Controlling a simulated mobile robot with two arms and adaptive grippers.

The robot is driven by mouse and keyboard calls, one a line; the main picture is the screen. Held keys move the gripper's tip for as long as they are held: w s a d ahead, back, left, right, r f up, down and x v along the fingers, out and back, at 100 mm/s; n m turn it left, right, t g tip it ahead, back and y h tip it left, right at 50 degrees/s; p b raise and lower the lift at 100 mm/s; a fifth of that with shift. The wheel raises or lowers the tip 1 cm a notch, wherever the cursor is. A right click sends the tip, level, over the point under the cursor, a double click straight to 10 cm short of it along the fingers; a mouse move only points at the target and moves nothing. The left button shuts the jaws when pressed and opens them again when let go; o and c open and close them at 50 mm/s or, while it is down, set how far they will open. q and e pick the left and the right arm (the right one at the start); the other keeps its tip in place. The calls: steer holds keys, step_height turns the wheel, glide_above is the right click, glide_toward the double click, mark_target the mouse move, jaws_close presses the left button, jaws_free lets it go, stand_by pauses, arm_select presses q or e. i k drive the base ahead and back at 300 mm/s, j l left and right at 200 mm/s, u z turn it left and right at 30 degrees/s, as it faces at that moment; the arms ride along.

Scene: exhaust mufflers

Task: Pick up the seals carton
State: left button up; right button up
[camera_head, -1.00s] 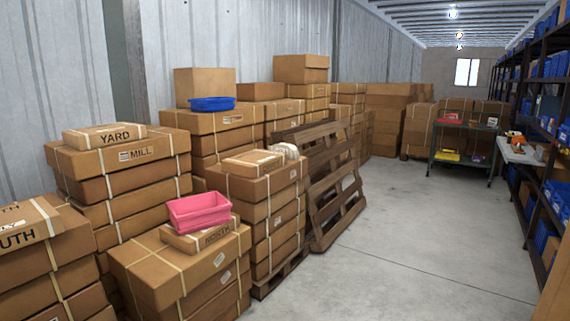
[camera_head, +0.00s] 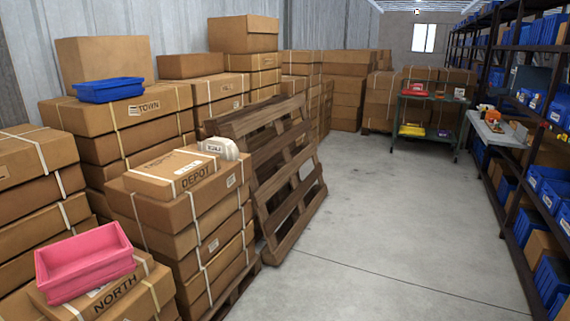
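I cannot make out a carton clearly marked as seals. A small flat carton (camera_head: 173,173) lies on the stack marked DEPOT, and the print on its top is too small to read. A white object (camera_head: 219,149) with a small dark label stands behind it on the same stack; the label is not clearly legible. Neither of my grippers shows in the head view.
A pink bin (camera_head: 84,264) sits on the NORTH stack (camera_head: 122,292) at front left. A blue bin (camera_head: 108,90) lies on the TOWN stack. Wooden pallets (camera_head: 285,195) lean beside the cartons. A green cart (camera_head: 425,125) stands far back. The floor (camera_head: 390,220) is clear.

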mark_target(227, 150)
steer(key=i, duration=2.5)
